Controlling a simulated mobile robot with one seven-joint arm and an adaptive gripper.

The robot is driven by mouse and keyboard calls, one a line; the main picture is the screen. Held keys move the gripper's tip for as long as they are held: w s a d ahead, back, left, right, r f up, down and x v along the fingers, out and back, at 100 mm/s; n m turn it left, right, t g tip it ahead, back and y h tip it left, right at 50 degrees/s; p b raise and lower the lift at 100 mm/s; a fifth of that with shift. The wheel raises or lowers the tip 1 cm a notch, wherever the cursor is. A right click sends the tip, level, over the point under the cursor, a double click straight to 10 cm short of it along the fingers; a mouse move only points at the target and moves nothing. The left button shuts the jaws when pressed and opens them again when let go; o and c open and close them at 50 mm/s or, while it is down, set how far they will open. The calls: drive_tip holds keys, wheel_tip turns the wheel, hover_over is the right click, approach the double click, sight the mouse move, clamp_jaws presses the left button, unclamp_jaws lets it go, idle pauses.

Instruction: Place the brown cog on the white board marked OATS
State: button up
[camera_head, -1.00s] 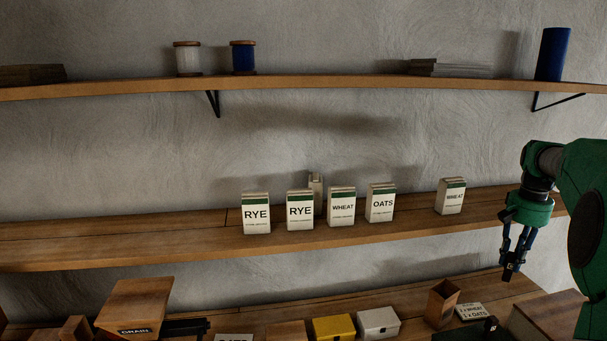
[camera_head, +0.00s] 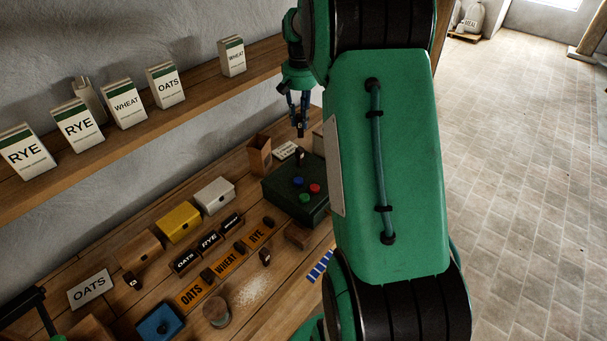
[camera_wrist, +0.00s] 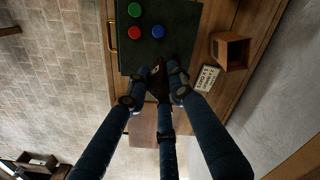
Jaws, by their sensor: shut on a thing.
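The white board marked OATS (camera_head: 91,288) lies on the bench at the lower left of the head view. My gripper (camera_head: 299,130) is high at the centre, above the back of the bench and well to the right of that board. It is shut on a small dark brown piece (camera_wrist: 157,80) with a light mark, seen between the fingertips in the wrist view. I take this piece for the brown cog, but its teeth cannot be made out. The fingers partly hide it.
A dark green box (camera_head: 297,190) with coloured buttons stands below my gripper, beside an open wooden box (camera_head: 259,155). Yellow (camera_head: 178,222) and white (camera_head: 214,195) boxes, labelled boards and small dark pieces crowd the bench. Packets stand on the shelf (camera_head: 200,98) above.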

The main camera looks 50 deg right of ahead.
sight(305, 177)
drive_tip(key=s+a+f+p, duration=0.2)
drive_tip(key=s+a+f, duration=0.2)
drive_tip(key=s+f, duration=0.2)
drive_tip(key=s+a+f+p, duration=0.3)
drive_tip(key=s+a+f, duration=0.2)
drive_tip(key=f, duration=0.4)
drive_tip(key=shift+s+m, duration=0.3)
drive_tip(key=shift+s, duration=0.5)
drive_tip(key=shift+w, duration=0.1)
drive_tip(key=w+d, duration=0.3)
drive_tip(key=w+d+f, duration=0.1)
drive_tip(key=w+d, duration=0.2)
drive_tip(key=w, duration=0.1)
drive_tip(key=w+d, duration=0.4)
drive_tip(key=shift+f, duration=0.2)
drive_tip(key=shift+w+d, duration=0.1)
drive_tip(key=shift+w, duration=0.05)
drive_tip(key=shift+w+d+f, duration=0.1)
drive_tip(key=shift+f, duration=0.8)
drive_tip(key=shift+w+d+f, duration=0.1)
drive_tip(key=shift+f, duration=0.8)
drive_tip(key=shift+f, duration=0.1)
